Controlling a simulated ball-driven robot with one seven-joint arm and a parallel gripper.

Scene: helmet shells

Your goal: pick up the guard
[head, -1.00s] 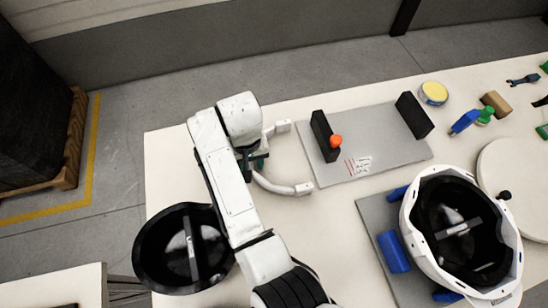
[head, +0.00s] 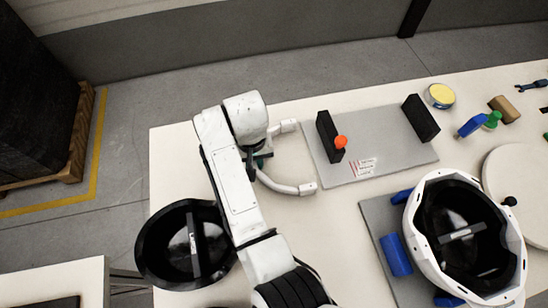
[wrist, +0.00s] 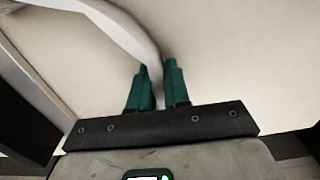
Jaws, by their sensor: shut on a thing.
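The guard (head: 290,187) is a pale curved bar with two thicker ends, near the back left of the table in the head view. My gripper (head: 261,161) is at the bend of the guard, partly hidden by my own arm. In the wrist view, the green fingers of my gripper (wrist: 157,70) are closed on the guard (wrist: 120,25), which passes between their tips. The middle of the guard is hidden in the head view. I cannot tell whether it touches the table.
A grey plate (head: 372,165) with two black uprights and an orange knob stands right of the guard. A black bowl-like shell (head: 165,255) lies front left. A white helmet shell (head: 418,225) sits at right on a grey base with blue rollers. Tools lie back right.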

